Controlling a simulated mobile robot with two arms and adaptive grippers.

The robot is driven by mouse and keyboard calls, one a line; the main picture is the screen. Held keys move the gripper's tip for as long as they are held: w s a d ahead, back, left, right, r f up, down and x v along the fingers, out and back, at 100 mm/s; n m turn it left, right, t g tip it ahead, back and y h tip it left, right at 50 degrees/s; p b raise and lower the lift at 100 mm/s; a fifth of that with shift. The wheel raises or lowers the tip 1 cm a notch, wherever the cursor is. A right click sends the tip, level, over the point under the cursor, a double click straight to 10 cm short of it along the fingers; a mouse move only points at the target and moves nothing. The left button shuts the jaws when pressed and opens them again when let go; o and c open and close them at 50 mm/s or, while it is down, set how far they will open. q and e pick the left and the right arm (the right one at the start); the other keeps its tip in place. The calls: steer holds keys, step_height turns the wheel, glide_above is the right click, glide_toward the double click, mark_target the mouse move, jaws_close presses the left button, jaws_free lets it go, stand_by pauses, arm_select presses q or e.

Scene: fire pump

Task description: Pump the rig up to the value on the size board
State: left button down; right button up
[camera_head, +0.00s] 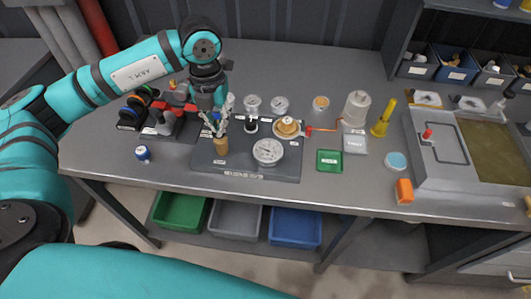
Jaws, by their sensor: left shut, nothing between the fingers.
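The pump rig is a dark plate (290,172) on the grey bench. It carries a large dial gauge (267,151), whose reading is too small to tell, and a brass-coloured round part (288,127) at its right. A brown wooden handle (221,146) stands at its left. My left gripper (215,125) points down just above this handle, shut and empty; whether it touches the handle I cannot tell. Two smaller dials (252,103) stand behind the rig. No size board can be made out for certain, and no value is readable. My right gripper is out of view.
A green square tray (329,160), a pale labelled block (355,144), a clear jar (356,108) and a yellow cone-shaped item (383,118) stand right of the rig. An orange block (404,191) lies near the front edge. A blue-white pot (143,153) stands left.

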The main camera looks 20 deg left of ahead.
arm_select(q)
steer(key=shift+f+b, duration=0.3)
steer(key=shift+f, duration=0.3)
steer(key=shift+r+p, duration=1.2)
steer(key=shift+r, duration=0.8)
steer(key=shift+f, duration=0.2)
steer(key=shift+f+b, duration=1.65)
steer(key=shift+f, duration=0.05)
steer(key=shift+r, duration=0.1)
steer(key=shift+r+p, duration=1.1)
steer(key=shift+r, duration=0.65)
steer(key=shift+f, duration=0.1)
